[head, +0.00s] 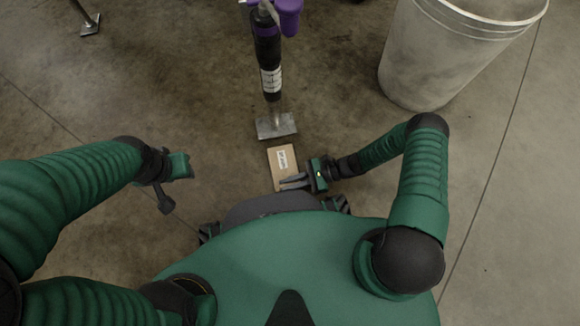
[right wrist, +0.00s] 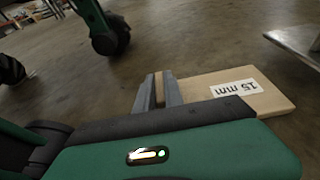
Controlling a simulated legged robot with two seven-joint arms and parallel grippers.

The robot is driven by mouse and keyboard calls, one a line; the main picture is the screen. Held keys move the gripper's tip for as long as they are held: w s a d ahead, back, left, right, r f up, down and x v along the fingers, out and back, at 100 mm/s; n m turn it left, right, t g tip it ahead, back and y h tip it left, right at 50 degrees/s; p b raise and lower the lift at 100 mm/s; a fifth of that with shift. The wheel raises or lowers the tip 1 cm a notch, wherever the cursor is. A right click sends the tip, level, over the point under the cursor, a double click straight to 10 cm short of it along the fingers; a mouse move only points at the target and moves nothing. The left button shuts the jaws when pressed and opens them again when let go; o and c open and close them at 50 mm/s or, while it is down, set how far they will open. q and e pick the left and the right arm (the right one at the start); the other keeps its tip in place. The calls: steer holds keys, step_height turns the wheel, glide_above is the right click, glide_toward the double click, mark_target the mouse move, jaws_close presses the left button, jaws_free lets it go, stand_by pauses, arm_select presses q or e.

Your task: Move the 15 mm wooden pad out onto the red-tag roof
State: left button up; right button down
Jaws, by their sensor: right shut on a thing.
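The wooden pad (head: 283,158) is a flat, light-brown rectangle with a white label. In the right wrist view the label on the pad (right wrist: 270,98) reads "15 mm". My right gripper (head: 283,181) is shut on the pad's near end, its fingers reaching in from the right. In the right wrist view its two grey fingers (right wrist: 158,93) have a strip of wood between them. I cannot tell how high the pad is above the floor. My left gripper (head: 172,185) is away to the left, apart from the pad; its jaws are unclear. No red-tag roof is visible.
A black and purple jack leg (head: 268,50) stands on a metal foot plate (head: 276,126) just beyond the pad. A large grey bin (head: 440,60) stands at the upper right. Another foot plate (head: 90,25) is at the upper left. Concrete floor between them is clear.

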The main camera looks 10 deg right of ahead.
steer(key=shift+s, duration=0.15)
steer(key=c, duration=1.4)
jaws_free()
steer(key=shift+o, duration=0.2)
steer(key=shift+d+r, duration=0.1)
steer(key=shift+d, duration=0.05)
steer(key=p+v, duration=0.5)
steer(key=v, duration=1)
steer(key=shift+d+p, duration=0.3)
steer(key=shift+p, duration=0.1)
steer(key=shift+d, duration=0.45)
steer(key=shift+r, duration=0.1)
